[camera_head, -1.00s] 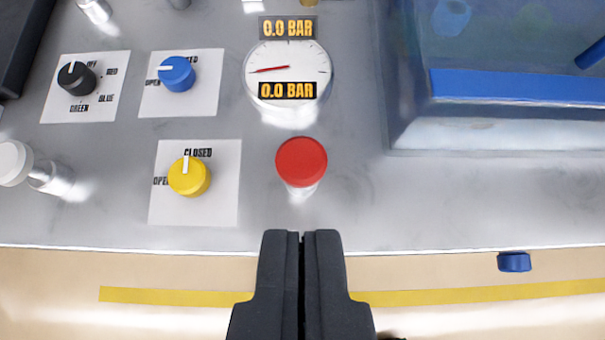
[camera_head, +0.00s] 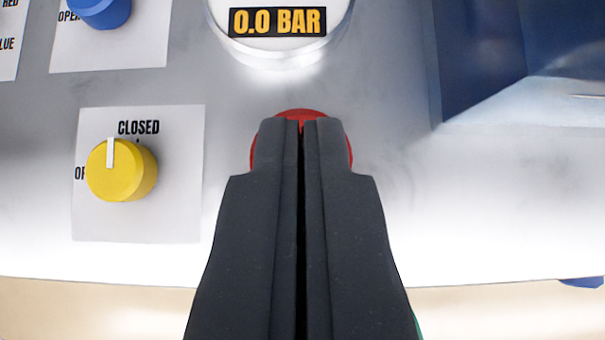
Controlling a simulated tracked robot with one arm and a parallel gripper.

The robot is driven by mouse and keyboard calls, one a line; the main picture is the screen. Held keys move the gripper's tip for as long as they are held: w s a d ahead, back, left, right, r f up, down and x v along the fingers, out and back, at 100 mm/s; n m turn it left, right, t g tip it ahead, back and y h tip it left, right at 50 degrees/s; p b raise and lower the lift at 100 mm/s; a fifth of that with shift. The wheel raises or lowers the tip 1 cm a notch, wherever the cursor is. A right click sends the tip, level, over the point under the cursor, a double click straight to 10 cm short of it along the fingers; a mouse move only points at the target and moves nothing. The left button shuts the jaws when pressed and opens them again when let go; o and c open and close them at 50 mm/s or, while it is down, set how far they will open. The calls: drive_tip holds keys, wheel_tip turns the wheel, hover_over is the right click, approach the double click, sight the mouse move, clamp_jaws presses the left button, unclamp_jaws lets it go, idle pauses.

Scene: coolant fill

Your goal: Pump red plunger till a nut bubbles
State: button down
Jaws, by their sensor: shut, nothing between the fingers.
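The red plunger (camera_head: 298,113) is a round red cap on the grey panel (camera_head: 390,215), just below the gauge. My gripper (camera_head: 301,122) is shut and empty, and its fingertips cover most of the cap. Only the cap's top edge and sides show around the fingers. I cannot tell whether the fingertips touch the plunger or are above it. The gauge's label (camera_head: 278,22) reads 0.0 BAR; its needle is out of view. No nut is recognisable in view.
The yellow knob (camera_head: 121,170) on the left has its white mark toward CLOSED. A blue knob (camera_head: 100,12) is at the upper left. A blue-walled tank (camera_head: 480,60) stands at the upper right. A blue object (camera_head: 581,282) shows at the lower right edge.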

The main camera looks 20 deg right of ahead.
drive_tip(key=shift+f, duration=0.95)
wheel_tip(320, 180, down, 3)
drive_tip(key=b, duration=0.2)
drive_tip(key=shift+r+b, duration=0.1)
drive_tip(key=shift+b, duration=0.25)
drive_tip(key=shift+s, duration=0.1)
